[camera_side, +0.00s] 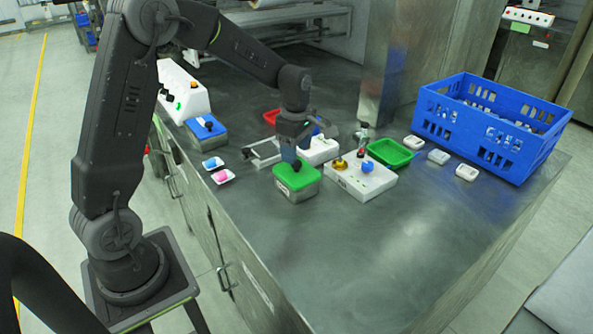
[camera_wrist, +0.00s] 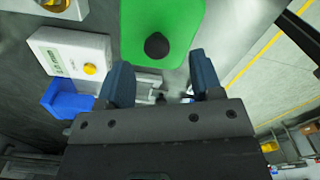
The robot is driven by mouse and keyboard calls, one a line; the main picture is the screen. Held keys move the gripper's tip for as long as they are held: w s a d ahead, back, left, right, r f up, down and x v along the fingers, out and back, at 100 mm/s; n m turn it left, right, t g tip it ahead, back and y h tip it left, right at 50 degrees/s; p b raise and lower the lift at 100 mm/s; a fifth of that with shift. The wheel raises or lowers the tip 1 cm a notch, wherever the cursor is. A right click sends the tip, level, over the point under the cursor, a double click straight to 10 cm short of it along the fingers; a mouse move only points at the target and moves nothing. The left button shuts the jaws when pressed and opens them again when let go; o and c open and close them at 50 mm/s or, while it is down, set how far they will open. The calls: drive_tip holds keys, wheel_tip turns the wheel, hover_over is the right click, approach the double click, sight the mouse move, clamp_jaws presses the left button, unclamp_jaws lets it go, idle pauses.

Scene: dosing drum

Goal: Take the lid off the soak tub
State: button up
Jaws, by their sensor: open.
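A metal tub (camera_side: 298,194) with a green lid (camera_side: 283,178) stands on the steel bench. The lid sits flat on it and has a dark round knob (camera_wrist: 157,45). A second tub with a blue lid (camera_side: 205,126) and dark knob stands farther left; no label tells me which is the soak tub. My gripper (camera_side: 296,158) is above the green lid, close to its knob. In the wrist view my gripper (camera_wrist: 160,76) is open, and the knob lies just beyond the fingertips, between their lines. I cannot tell whether the fingers reach down beside the knob.
A white box with yellow and blue knobs (camera_side: 346,183) stands right of the green-lidded tub. Behind it is a green tray (camera_side: 390,152). Small dishes (camera_side: 222,177) lie to the left. A blue crate (camera_side: 480,142) stands at the right. The front bench is clear.

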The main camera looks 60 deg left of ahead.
sight(296, 168)
wheel_tip(296, 168, down, 5)
drive_tip(key=shift+w+a+r, duration=0.15)
drive_tip(key=c, duration=1)
drive_tip(key=shift+r, duration=0.1)
